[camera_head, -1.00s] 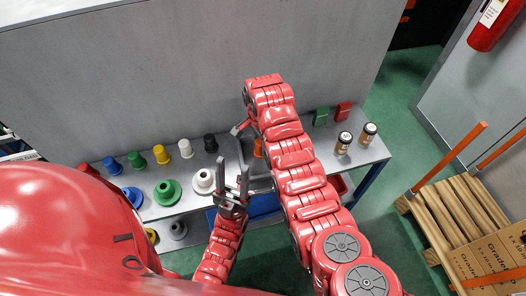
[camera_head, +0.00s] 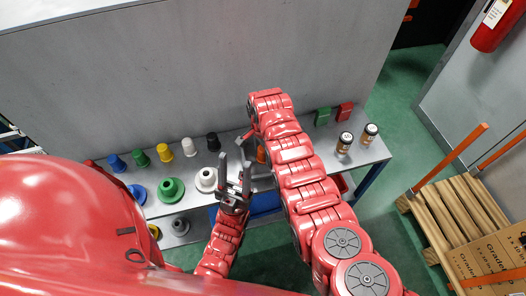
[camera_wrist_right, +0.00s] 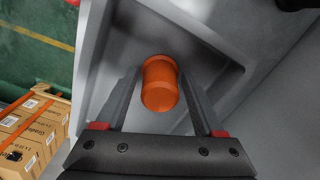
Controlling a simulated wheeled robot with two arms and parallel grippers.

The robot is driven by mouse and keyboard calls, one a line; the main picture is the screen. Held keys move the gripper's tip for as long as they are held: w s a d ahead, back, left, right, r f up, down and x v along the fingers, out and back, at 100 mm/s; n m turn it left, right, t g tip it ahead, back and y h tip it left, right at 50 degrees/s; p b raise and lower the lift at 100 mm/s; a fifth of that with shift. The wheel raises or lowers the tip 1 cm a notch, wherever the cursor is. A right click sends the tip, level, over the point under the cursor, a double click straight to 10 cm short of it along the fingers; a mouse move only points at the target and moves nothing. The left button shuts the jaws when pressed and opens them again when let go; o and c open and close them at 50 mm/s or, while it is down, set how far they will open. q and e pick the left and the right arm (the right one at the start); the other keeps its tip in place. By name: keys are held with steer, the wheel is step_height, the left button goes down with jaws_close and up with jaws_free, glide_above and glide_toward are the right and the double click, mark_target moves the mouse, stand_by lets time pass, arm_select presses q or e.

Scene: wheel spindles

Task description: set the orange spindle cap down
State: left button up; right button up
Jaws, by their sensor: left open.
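The orange spindle cap (camera_wrist_right: 160,84) is between the fingertips of my right gripper (camera_wrist_right: 160,78) in the right wrist view. The fingers lie along both its sides and appear shut on it. In the head view only a small part of the orange cap (camera_head: 261,155) shows beside my right arm, which hides most of the right gripper. My left gripper (camera_head: 235,168) is open and empty, fingers pointing up, near the front edge of the table.
The grey table (camera_head: 150,209) carries a row of blue, green, yellow, white and black caps (camera_head: 213,142) at the back. Flanged spindles, including a green one (camera_head: 171,190), stand in front. Two jars (camera_head: 344,142) and green and red blocks (camera_head: 344,112) are at the right. A grey wall (camera_head: 200,70) stands behind.

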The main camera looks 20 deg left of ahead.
steer(key=shift+r, duration=0.15)
step_height(320, 180, up, 5)
steer(key=shift+w+f+b, duration=0.1)
steer(key=shift+f+b, duration=0.05)
steer(key=shift+b, duration=0.8)
step_height(320, 180, up, 4)
steer(key=shift+r+p, duration=0.25)
steer(key=shift+p, duration=0.1)
steer(key=shift+r+p, duration=1.4)
steer(key=shift+r, duration=0.1)
steer(key=shift+f, duration=0.15)
